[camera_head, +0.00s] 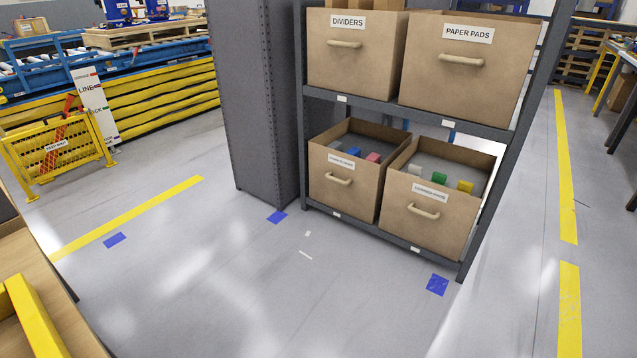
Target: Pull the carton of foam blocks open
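Two open-topped brown cartons stand on the bottom shelf of a dark grey rack. The lower left carton (322,188) has a white label that is too small to read surely; it may say foam blocks. It holds blue, pink and grey blocks. The lower right carton (404,222) has a blurred label and holds green, yellow and pale blocks. Each carton has a pale bar handle on its front: the left handle (338,180) and the right handle (423,212). Both fronts sit near the shelf's front edge. My gripper is not in view.
Cartons labelled DIVIDERS (345,66) and PAPER PADS (455,85) stand on the shelf above. A tall grey cabinet (250,110) adjoins the rack's left side. The floor in front is clear. A wooden surface (60,310) with a yellow bar is at lower left.

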